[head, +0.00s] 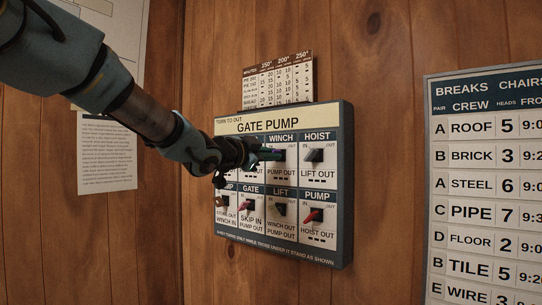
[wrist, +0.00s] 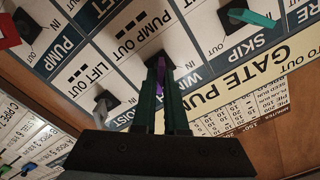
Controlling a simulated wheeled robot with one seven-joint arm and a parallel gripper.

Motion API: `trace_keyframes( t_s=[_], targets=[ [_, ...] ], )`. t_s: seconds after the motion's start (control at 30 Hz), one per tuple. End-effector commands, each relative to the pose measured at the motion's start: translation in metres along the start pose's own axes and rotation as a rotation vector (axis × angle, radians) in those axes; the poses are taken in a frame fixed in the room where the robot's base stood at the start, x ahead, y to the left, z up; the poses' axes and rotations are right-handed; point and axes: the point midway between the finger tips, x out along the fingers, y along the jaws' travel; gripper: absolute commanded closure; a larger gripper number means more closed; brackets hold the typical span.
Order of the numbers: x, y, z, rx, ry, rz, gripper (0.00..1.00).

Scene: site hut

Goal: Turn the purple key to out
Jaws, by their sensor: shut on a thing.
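The purple key (wrist: 161,76) sits in the WINCH switch of the key panel (head: 325,117), in the upper row. In the wrist view my gripper (wrist: 162,66) has its two green fingers closed on either side of the key. In the head view my gripper (head: 272,155) reaches in from the left at that switch, and only a bit of purple shows between the fingers. The fingers hide most of the key, and I cannot tell which way it points.
A grey key (head: 314,155) stands in HOIST, right beside my fingers. Below are a pink key (head: 245,208), a green key (head: 280,209) and a red key (head: 313,215). A teal key (wrist: 252,17) is in SKIP. A crew board (head: 485,180) hangs at right.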

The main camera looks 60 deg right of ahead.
Motion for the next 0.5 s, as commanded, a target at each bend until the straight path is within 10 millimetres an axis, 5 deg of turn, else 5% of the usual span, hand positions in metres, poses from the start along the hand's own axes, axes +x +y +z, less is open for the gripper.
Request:
trace_keyframes(
  t_s=[0.27,0.5],
  targets=[
    [0.0000,0.0003,0.0003,0.000,0.000,0.001,0.61],
    [-0.0003,0.0001,0.0001,0.000,0.000,0.000,0.60]
  ],
)
